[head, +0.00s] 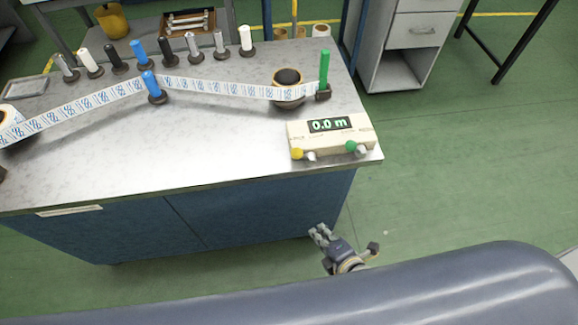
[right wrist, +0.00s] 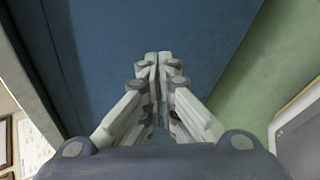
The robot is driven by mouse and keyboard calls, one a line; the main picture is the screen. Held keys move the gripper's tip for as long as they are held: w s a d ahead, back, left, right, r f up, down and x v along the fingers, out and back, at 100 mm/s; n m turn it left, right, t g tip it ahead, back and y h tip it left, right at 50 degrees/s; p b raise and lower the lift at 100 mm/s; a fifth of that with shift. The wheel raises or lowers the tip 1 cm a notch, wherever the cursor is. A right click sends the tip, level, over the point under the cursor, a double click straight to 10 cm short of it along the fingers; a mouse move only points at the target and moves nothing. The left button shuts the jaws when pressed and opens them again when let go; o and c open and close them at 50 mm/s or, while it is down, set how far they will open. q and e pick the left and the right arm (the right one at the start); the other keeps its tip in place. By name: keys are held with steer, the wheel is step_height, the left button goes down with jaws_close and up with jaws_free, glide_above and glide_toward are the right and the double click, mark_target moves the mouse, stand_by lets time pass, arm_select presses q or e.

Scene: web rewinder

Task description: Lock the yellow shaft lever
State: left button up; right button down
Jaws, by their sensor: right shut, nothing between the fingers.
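A cream counter box (head: 331,137) with a display reading 0.0 m stands at the table's front right corner. A yellow knob (head: 297,153) sits at its front left, with a pale grey piece beside it. A green knob (head: 351,146) sits at its front right. No other yellow lever shows clearly, and I cannot tell the knob's lock state. My right gripper (head: 318,231) is shut and empty, below the tabletop in front of the blue cabinet and apart from the box. Its closed fingers also show in the right wrist view (right wrist: 158,65). My left gripper is out of view.
A printed label web (head: 222,87) runs across the table (head: 230,140) past a blue post (head: 152,86) to a dark-cored roll (head: 288,87) and a green post (head: 324,69). Several posts stand along the back. The blue cabinet (right wrist: 120,35) fills the right wrist view's middle. Green floor is free at right.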

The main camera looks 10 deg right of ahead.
mark_target(303, 157)
steer(key=a+r+n+t+y, duration=0.1)
steer(key=a+r+n, duration=0.2)
steer(key=r, duration=0.7)
steer(key=a+r+n+t+y+p, duration=0.1)
steer(key=a+r+n+t+y, duration=0.1)
steer(key=r, duration=0.8)
steer(key=shift+w+a+n, duration=0.15)
steer(key=shift+a+n, duration=0.6)
steer(key=shift+n, duration=0.05)
steer(key=shift+w, duration=0.1)
steer(key=p+x, duration=0.2)
steer(key=x, duration=0.8)
steer(key=shift+w+d+r+p, duration=0.15)
steer(key=shift+d+r+p, duration=0.7)
steer(key=shift+d, duration=0.25)
steer(key=shift+d+r, duration=0.2)
steer(key=shift+d, duration=0.4)
steer(key=shift+w, duration=0.15)
